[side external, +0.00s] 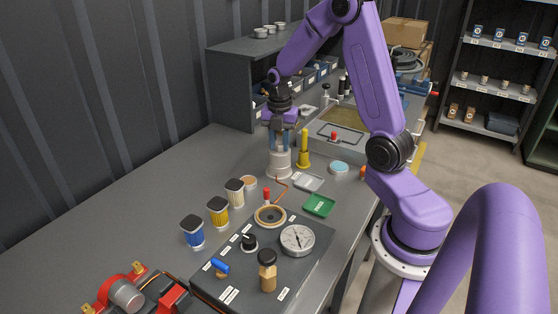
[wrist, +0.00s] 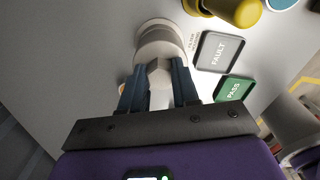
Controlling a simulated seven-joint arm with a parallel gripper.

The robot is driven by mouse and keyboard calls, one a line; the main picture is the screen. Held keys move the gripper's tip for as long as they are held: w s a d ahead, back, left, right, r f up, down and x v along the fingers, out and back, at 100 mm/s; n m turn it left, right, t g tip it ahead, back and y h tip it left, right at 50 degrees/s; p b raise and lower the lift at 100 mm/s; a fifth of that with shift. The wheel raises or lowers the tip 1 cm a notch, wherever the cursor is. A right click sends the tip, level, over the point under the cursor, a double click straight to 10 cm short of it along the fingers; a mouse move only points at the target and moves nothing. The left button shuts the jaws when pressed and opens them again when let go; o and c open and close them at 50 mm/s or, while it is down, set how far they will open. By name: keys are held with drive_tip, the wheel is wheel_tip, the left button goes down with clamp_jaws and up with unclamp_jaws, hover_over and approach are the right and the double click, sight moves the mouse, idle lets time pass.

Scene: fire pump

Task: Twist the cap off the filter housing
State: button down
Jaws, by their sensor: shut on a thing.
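The filter housing (side external: 279,162) is a pale cylinder standing upright on the grey bench, below my gripper. In the wrist view its cream top and cap (wrist: 161,52) show ahead of my fingers. My gripper (side external: 279,141) points straight down over it. In the wrist view my gripper (wrist: 160,80) has its two dark blue fingers on either side of a faceted light grip on the cap, shut on it. The cap looks seated on the housing; the exact seam is partly hidden by the fingers.
A yellow post-shaped part (side external: 304,152) stands close to the right of the housing. A grey FAULT tray (wrist: 219,51) and a green PASS tray (side external: 319,205) lie nearby. Filter cartridges (side external: 218,211) and a gauge panel (side external: 297,239) are toward the front. The left bench is clear.

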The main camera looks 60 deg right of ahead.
sight(279, 144)
drive_tip(key=shift+r, duration=1.6)
drive_tip(key=shift+r, duration=0.15)
